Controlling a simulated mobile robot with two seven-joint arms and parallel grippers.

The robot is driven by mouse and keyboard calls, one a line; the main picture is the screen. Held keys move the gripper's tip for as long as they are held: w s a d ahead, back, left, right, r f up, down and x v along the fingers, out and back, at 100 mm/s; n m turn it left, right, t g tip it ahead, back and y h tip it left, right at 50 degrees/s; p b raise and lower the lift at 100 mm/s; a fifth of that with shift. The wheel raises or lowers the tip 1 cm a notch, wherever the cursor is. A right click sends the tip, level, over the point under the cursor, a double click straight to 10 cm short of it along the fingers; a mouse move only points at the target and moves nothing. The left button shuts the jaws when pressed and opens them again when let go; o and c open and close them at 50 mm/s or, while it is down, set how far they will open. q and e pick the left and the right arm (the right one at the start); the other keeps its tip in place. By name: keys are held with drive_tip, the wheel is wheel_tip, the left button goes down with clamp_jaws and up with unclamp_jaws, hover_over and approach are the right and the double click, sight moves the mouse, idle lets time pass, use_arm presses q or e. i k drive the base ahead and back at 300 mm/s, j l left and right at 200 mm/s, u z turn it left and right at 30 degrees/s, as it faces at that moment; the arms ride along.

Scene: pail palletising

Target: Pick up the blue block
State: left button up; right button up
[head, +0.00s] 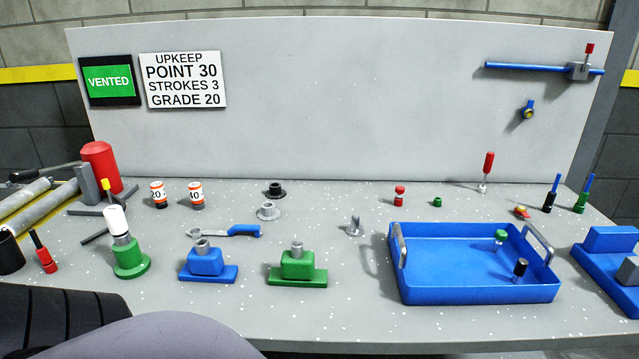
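A blue block (205,264) on a flat blue base stands on the grey workbench (350,315), left of centre near the front. A short grey metal fitting (203,246) rises from its top. It stands upright and nothing touches its sides. A larger blue stepped block (610,243) stands at the right edge and is partly cut off by the frame. Neither of my grippers is in view.
A green block (298,267) stands right of the blue one. A blue-handled wrench (228,232) lies behind it. A green-based post with a white top (127,250) stands left. A blue tray (465,290) holds two small bottles.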

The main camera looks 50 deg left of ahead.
sight(205, 262)
drive_tip(key=u, duration=2.25)
drive_tip(key=l, duration=0.1)
